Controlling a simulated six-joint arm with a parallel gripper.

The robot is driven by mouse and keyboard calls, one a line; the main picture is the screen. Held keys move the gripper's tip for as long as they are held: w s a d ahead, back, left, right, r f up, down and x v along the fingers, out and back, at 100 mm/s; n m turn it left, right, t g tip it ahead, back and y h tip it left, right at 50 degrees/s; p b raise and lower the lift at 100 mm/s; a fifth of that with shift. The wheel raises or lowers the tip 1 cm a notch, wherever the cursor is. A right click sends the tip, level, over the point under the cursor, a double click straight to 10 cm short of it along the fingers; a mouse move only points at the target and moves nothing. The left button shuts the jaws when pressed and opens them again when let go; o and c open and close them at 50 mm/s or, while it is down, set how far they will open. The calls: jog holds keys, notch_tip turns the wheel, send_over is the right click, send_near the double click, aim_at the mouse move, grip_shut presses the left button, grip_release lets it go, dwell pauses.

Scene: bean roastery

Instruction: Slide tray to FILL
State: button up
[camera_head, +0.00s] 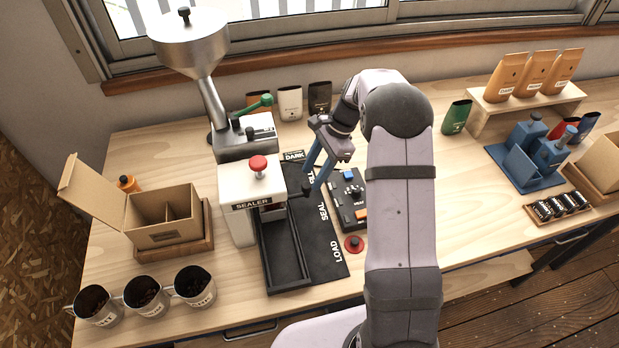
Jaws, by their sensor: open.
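The black tray (289,287) is a long, low-walled piece in front of the white sealer (236,211), on a dark strip (329,262) lettered LOAD, SEAL and FILL from front to back. Its near end is level with LOAD, and its far end runs in by the sealer. The FILL lettering is partly hidden by my gripper. My gripper (311,188) has blue fingers pointing down. It is open, above and right of the tray's far end, with nothing seen between the fingers. I cannot tell its exact height above the strip.
A steel hopper machine (190,45) with a green lever (254,104) stands behind the sealer. A control box (347,199) and a red button (354,244) are right of the strip. Several cups (144,295) and an open carton (161,222) stand at left.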

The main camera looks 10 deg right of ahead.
aim_at(307, 185)
jog(key=shift+p+x, duration=0.5)
jog(key=shift+x, duration=1.3)
grip_shut()
